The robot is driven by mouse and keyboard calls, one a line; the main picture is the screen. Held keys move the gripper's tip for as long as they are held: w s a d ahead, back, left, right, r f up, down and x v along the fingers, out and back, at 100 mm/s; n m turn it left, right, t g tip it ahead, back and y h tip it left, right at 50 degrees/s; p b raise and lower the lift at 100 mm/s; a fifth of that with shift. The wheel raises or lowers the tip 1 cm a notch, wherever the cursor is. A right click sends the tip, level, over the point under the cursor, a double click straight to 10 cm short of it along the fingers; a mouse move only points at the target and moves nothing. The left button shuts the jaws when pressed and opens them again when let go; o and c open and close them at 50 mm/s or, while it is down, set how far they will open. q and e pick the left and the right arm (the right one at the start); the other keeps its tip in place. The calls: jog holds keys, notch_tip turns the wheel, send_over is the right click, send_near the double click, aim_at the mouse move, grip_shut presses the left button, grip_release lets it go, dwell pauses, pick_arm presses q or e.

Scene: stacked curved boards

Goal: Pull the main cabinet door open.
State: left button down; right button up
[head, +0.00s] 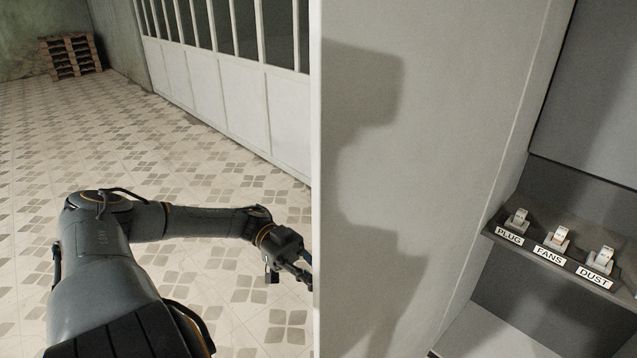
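A large pale grey panel (440,150), which looks like the main cabinet door, stands swung open and fills the middle of the head view. Its free upright edge (316,120) faces left. The cabinet interior (590,110) shows at the right, beyond the panel. My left arm reaches in from the left, and my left gripper (302,268) is at the panel's free edge, low down. Its fingertips are partly hidden at that edge, so I cannot tell whether they touch or grip it. My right gripper is not in view.
Inside the cabinet, a sloped ledge carries three switches labelled PLUG (517,221), FANS (555,239) and DUST (600,260). A white partition with windows (225,95) runs behind at the left. Stacked wooden pallets (71,56) stand far back. The tiled floor (100,145) is largely clear.

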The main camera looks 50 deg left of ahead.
pick_arm(q)
jog(key=shift+s+f, duration=0.1)
jog(key=shift+f, duration=0.05)
jog(key=c, duration=1.4)
grip_release()
jog(key=a, duration=1.2)
jog(key=shift+s, duration=0.3)
